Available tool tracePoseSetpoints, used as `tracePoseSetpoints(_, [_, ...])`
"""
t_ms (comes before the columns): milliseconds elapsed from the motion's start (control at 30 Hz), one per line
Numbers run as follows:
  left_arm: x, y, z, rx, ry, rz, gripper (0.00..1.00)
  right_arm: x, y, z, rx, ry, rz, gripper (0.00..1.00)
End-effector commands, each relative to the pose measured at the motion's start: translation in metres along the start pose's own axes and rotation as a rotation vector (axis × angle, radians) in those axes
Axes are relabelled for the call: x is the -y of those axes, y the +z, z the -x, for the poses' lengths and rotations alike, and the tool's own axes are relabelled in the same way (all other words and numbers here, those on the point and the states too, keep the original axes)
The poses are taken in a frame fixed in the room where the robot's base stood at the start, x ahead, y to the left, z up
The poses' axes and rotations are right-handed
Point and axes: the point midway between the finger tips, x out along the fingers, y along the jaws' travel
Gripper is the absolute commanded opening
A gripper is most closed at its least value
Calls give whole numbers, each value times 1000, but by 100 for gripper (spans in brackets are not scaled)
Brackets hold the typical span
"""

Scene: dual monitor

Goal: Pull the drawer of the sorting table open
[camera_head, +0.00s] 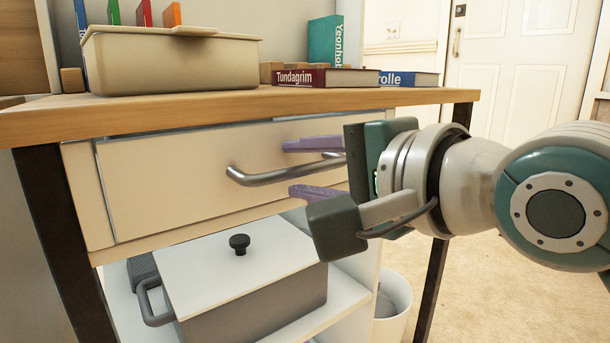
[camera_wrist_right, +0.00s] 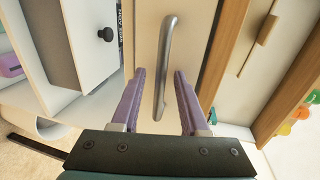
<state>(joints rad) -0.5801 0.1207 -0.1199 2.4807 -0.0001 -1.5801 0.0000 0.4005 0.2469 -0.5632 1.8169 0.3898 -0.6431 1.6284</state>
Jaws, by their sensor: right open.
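The sorting table (camera_head: 290,103) has a wooden top and a cream drawer (camera_head: 170,185) under it. The drawer front looks closed or nearly so; a thin dark gap shows along its top edge. A grey metal bar handle (camera_head: 265,178) crosses the drawer front. My right gripper (camera_head: 290,168) is open at the right part of the handle, one purple finger above the bar and one below. In the right wrist view the handle (camera_wrist_right: 165,70) runs between the two open fingers (camera_wrist_right: 157,75), with space visible on both sides. My left gripper is not in view.
A beige box (camera_head: 170,65), a red book (camera_head: 325,78) and a blue book (camera_head: 408,79) lie on the tabletop.

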Motion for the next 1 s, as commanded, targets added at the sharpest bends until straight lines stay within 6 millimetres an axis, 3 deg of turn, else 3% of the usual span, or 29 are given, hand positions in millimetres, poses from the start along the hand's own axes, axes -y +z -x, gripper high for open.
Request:
tracePoseSetpoints(100, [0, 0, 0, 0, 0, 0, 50, 0, 0, 0, 0, 0, 0, 45])
tracePoseSetpoints(500, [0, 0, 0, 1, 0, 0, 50, 0, 0, 0, 0, 0, 0, 0])
tracePoseSetpoints(1000, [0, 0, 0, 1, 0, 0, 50, 0, 0, 0, 0, 1, 0, 0])
